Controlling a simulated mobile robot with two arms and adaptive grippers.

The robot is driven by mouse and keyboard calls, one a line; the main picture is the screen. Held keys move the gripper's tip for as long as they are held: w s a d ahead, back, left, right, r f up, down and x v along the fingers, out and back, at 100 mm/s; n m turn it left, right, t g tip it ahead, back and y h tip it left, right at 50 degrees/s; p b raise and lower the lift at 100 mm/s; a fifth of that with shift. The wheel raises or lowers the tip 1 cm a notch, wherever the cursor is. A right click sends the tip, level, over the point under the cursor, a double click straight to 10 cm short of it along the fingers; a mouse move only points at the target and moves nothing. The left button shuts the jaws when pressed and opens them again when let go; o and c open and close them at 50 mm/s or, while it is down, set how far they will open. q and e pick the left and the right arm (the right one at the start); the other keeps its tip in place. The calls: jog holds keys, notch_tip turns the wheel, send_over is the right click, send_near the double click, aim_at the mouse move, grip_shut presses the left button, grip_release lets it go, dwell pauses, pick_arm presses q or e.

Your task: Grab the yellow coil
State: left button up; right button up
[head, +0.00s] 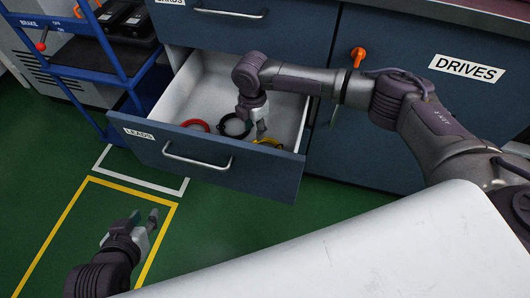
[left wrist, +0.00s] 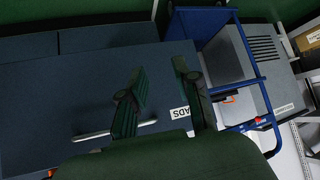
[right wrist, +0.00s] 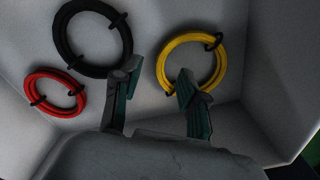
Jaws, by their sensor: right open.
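The yellow coil (right wrist: 164,70) lies flat on the floor of the open drawer in the right wrist view, just beyond my right gripper (right wrist: 150,88). In the head view the yellow coil (head: 268,142) is partly hidden behind the drawer front. My right gripper (head: 256,128) reaches down into the drawer, open and empty, its fingers pointing at the gap between the black coil (right wrist: 93,72) and the yellow coil. My left gripper (head: 147,226) is open and empty above the green floor, in front of the drawer.
The drawer (head: 188,90) labelled LEADS also holds a red coil (right wrist: 33,95) left of the black one. A blue trolley (head: 88,72) stands at the left. A DRIVES cabinet (head: 345,165) is on the right. A white surface (head: 380,250) fills the foreground.

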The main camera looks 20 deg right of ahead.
aim_at(256, 141)
jog(key=shift+f, duration=0.25)
notch_tip(256, 141, down, 4)
jog(key=shift+s+f+b, duration=0.1)
jog(key=shift+f+b, duration=0.15)
jog(key=shift+b, duration=0.85)
jog(key=shift+f, duration=0.1)
pick_arm(q)
jog(key=w+d+r+t+h, duration=0.2)
jog(key=w+r+t, duration=0.3)
jog(key=r+t, duration=0.1)
jog(key=shift+w+d+r, duration=0.35)
jog(key=shift+w+r, duration=0.05)
jog(key=shift+r, duration=0.45)
pick_arm(e)
grip_shut()
